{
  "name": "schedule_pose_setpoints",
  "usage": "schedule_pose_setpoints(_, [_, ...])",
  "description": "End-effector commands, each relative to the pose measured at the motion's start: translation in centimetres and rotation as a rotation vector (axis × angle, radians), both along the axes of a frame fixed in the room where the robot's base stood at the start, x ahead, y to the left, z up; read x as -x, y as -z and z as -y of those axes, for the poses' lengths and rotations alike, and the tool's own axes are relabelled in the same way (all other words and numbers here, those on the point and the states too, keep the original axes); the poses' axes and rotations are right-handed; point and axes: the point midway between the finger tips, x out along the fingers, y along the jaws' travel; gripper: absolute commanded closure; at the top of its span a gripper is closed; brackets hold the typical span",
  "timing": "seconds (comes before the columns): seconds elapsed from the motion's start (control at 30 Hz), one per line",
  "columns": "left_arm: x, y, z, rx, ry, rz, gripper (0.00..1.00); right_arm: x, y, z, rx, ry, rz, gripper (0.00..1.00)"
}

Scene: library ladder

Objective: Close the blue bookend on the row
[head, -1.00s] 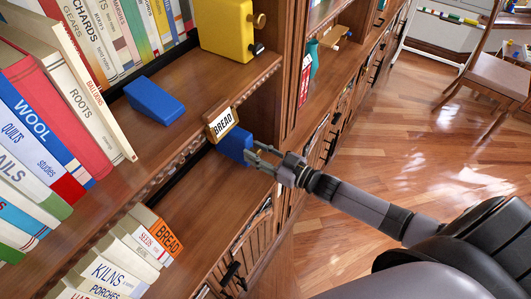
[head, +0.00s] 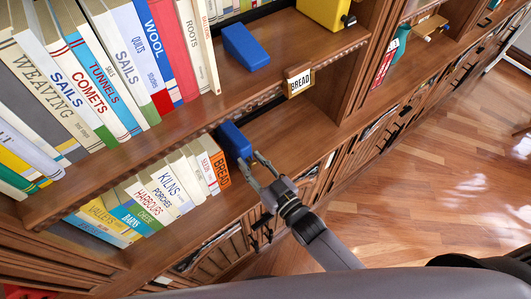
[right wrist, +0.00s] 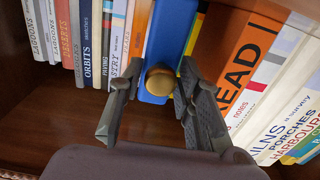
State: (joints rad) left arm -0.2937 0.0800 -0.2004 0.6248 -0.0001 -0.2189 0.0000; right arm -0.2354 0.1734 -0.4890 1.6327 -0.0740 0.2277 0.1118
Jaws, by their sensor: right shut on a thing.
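The blue bookend (head: 235,139) stands on the lower shelf beside the right end of the leaning row, near the orange BREAD book (head: 220,170). Whether they touch is hard to tell. In the right wrist view the bookend (right wrist: 172,30) shows with a brass knob (right wrist: 160,81) on its front. My right gripper (head: 251,159) is at the bookend's front. In its wrist view the fingers (right wrist: 160,70) are closed around the knob, one on each side. The orange BREAD book (right wrist: 247,65) shows to the right there. My left gripper is not in view.
A BREAD label plaque (head: 299,81) hangs at the upper shelf's edge. Another blue wedge (head: 245,46) and a yellow bookend (head: 325,10) sit on the upper shelf. The lower shelf (head: 300,122) is bare right of the bookend. More books (right wrist: 92,45) stand left of it in the wrist view.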

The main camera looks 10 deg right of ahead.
Motion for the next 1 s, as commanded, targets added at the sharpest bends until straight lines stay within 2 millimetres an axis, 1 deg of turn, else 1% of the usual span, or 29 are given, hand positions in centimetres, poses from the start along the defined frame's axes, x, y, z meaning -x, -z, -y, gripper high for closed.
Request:
schedule_pose_setpoints(0.03, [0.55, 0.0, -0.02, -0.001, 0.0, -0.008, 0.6, 0.12, -0.08, -0.27, -0.002, 0.0, 0.001, 1.0])
schedule_pose_setpoints(0.17, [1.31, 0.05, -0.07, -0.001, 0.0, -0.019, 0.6, 0.23, -0.07, -0.45, -0.001, -0.001, 0.002, 1.0])
schedule_pose_setpoints(0.43, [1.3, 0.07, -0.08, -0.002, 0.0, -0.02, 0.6, 0.24, -0.06, -0.44, -0.001, -0.001, 0.003, 1.0])
schedule_pose_setpoints(0.47, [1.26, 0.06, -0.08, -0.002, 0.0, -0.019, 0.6, 0.24, -0.06, -0.44, -0.001, -0.001, 0.003, 0.67])
schedule_pose_setpoints(0.5, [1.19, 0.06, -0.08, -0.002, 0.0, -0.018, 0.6, 0.24, -0.06, -0.44, -0.001, -0.001, 0.003, 0.64])
schedule_pose_setpoints(0.6, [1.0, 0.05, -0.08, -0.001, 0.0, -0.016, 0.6, 0.22, -0.04, -0.42, 0.0, -0.001, 0.002, 0.57])
schedule_pose_setpoints(0.63, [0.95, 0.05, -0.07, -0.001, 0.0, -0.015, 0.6, 0.22, -0.04, -0.42, 0.0, -0.001, 0.002, 0.57])
schedule_pose_setpoints(0.9, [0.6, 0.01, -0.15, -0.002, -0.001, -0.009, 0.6, 0.26, 0.0, -0.33, 0.0, 0.0, 0.001, 0.57])
schedule_pose_setpoints(1.0, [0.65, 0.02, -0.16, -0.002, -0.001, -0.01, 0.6, 0.83, 0.08, 0.0, 0.001, 0.0, 0.0, 0.57])
